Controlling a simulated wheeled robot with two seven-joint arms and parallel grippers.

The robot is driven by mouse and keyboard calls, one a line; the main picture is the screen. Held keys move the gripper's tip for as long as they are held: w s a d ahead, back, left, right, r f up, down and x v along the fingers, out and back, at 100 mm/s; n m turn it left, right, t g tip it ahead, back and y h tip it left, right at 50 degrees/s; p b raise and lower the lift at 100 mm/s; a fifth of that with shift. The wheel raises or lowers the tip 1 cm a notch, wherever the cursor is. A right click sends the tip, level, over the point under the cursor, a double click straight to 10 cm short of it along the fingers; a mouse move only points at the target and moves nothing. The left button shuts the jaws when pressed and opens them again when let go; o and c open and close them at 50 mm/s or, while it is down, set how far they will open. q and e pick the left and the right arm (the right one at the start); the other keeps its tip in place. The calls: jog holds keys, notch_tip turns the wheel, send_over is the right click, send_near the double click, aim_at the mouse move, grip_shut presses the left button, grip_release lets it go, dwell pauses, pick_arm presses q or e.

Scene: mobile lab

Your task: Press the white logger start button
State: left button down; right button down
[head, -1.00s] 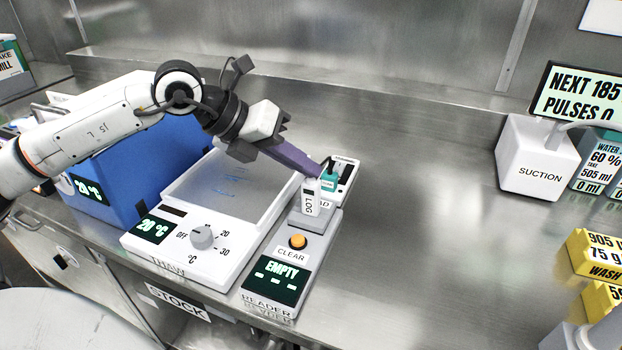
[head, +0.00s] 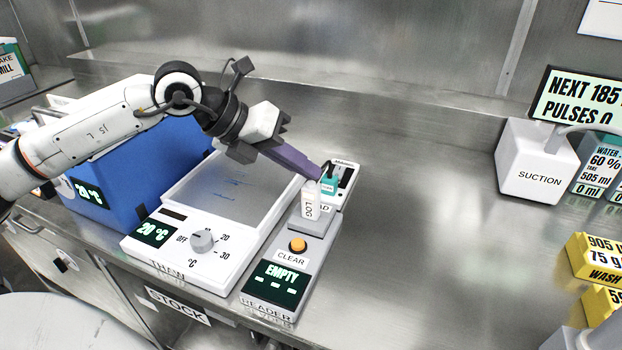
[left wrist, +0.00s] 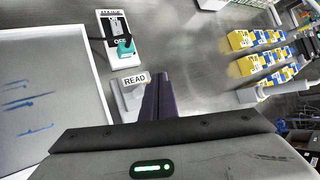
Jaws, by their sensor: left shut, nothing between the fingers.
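The white logger (head: 309,203), a small upright block marked LOG, stands at the far end of the grey reader (head: 316,226), partly covering its READ label. I cannot make out its start button. My left gripper (head: 319,173) is shut and empty, its purple-grey fingers slanting down to the right with the tips just above and behind the logger's top. I cannot tell whether they touch it. In the left wrist view the shut fingers (left wrist: 158,92) lie beside the READ label (left wrist: 134,79), and I cannot pick out the logger clearly there. My right gripper is not in view.
A white device with a teal piece (head: 328,184) stands just beyond the fingertips. The thaw plate (head: 185,258) and blue box (head: 130,170) lie left. The orange CLEAR button (head: 298,244) is on the reader's near part.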

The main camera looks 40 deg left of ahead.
aim_at(304, 188)
pick_arm(q)
jog(key=shift+r, duration=0.4)
notch_tip(304, 188, up, 5)
jog(key=p, duration=0.4)
dwell(0.9)
